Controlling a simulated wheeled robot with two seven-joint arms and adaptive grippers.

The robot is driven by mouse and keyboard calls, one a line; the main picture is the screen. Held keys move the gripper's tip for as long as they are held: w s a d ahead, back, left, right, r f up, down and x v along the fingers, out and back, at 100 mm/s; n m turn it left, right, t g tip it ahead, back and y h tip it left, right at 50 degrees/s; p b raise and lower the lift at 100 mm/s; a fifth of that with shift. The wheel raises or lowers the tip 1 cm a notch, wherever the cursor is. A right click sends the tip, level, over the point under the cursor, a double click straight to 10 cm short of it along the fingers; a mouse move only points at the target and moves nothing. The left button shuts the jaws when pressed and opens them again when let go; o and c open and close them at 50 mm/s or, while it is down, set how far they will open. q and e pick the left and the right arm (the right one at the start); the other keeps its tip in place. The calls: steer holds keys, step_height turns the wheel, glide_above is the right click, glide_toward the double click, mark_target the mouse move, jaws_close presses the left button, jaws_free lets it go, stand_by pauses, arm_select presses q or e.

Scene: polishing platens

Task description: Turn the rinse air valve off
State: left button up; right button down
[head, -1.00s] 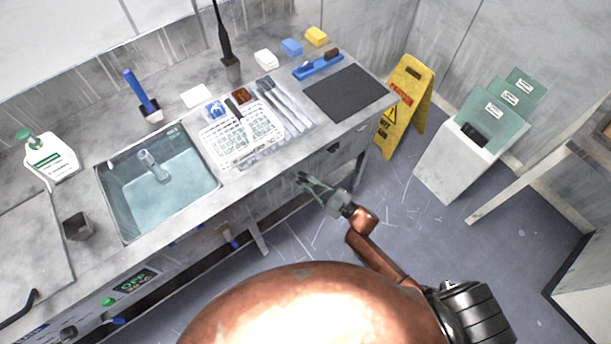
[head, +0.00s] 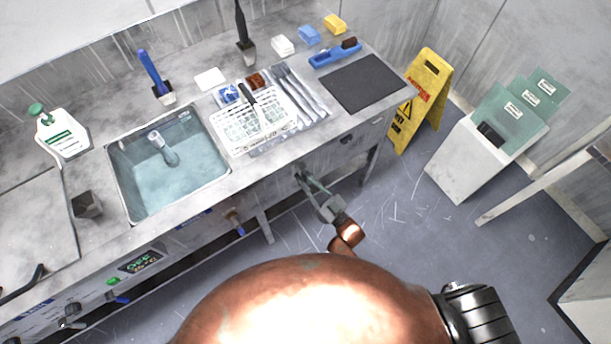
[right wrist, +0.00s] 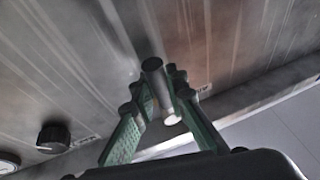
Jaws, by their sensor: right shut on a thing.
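My right gripper (head: 306,184) is at the front face of the bench, below the white rack. In the right wrist view its green fingers (right wrist: 158,108) are shut on a grey round-ended cylinder (right wrist: 153,68) that stands out from the panel. The cylinder looks like a valve handle; I cannot read a label naming it as the rinse air valve. A black knob (right wrist: 53,137) is on the same panel to the left, with part of a gauge (right wrist: 8,162) beyond it. My left gripper is not in view.
The bench holds a sink (head: 168,205), a white rack (head: 232,137) and a dark mat (head: 363,83). Blue-handled valves (head: 239,229) stick out from its front. A yellow floor sign (head: 421,95) and a white bin (head: 465,165) stand to the right. Floor lies clear between.

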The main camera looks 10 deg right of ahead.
steer(key=shift+a, duration=0.1)
stand_by(0.3)
steer(key=c, duration=1.9)
jaws_free()
steer(key=v, duration=1.2)
